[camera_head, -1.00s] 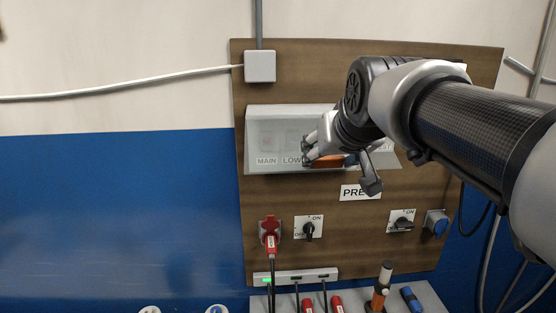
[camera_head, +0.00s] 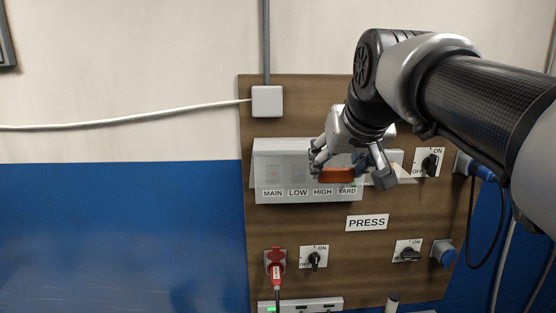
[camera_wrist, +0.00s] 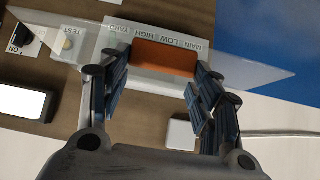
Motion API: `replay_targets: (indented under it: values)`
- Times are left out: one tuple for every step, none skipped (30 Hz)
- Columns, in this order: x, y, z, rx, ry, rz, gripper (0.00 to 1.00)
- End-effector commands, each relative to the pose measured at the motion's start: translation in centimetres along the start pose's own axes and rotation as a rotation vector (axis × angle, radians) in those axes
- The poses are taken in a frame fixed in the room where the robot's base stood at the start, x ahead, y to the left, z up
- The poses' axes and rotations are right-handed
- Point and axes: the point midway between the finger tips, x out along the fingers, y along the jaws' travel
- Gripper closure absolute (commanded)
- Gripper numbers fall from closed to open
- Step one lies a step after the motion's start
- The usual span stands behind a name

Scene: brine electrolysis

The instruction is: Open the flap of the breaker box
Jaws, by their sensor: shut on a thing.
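The breaker box (camera_head: 270,198), a pale box labelled MAIN, LOW, HIGH and YARD, is mounted on the brown wooden board. Its clear flap (camera_wrist: 262,73) reaches past both sides of the box in the wrist view and looks swung partly out from the front. The orange handle (camera_head: 336,175) of the flap sits above the HIGH and YARD labels; it also shows in the wrist view (camera_wrist: 165,57). My gripper (camera_head: 340,172) is shut on this handle, with a finger at each end (camera_wrist: 163,70). My gripper and wrist hide the box's upper right part.
A PRESS sign (camera_head: 367,222) and rotary switches (camera_head: 314,260) are below. A red plug (camera_head: 276,270) and a blue socket (camera_head: 444,253) flank them. Another switch (camera_head: 430,163) and a blue plug (camera_head: 483,172) are right of my gripper.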

Motion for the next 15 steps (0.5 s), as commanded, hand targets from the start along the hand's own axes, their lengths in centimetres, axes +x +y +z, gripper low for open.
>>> replay_targets:
  values:
    - [0.1,-0.01,-0.07,0.001,0.003,0.0,0.85]
    - [0.1,-0.01,-0.06,0.001,0.002,0.0,0.85]
    - [0.12,-0.01,-0.05,0.001,0.002,0.0,0.85]
    - [0.12,-0.01,-0.04,0.001,0.002,0.0,0.85]
    - [0.13,-0.01,-0.03,0.001,0.001,0.0,0.4]
    - [0.14,-0.01,-0.01,0.001,0.001,0.0,0.38]
    - [0.14,-0.01,0.01,0.001,0.0,0.0,0.36]
    - [0.14,-0.01,0.02,0.001,0.0,0.0,0.34]
    - [0.14,-0.01,0.04,0.001,-0.001,0.0,0.31]
    - [0.13,-0.01,0.05,0.001,-0.001,0.0,0.29]
    - [0.13,-0.01,0.06,0.0,-0.001,0.0,0.27]
    - [0.12,-0.01,0.06,0.0,-0.002,0.0,0.24]
    - [0.12,0.0,0.07,0.0,-0.002,0.0,0.22]
    - [0.11,0.0,0.07,0.0,-0.002,0.0,0.22]
    - [0.11,0.0,0.08,0.0,-0.002,0.0,0.22]
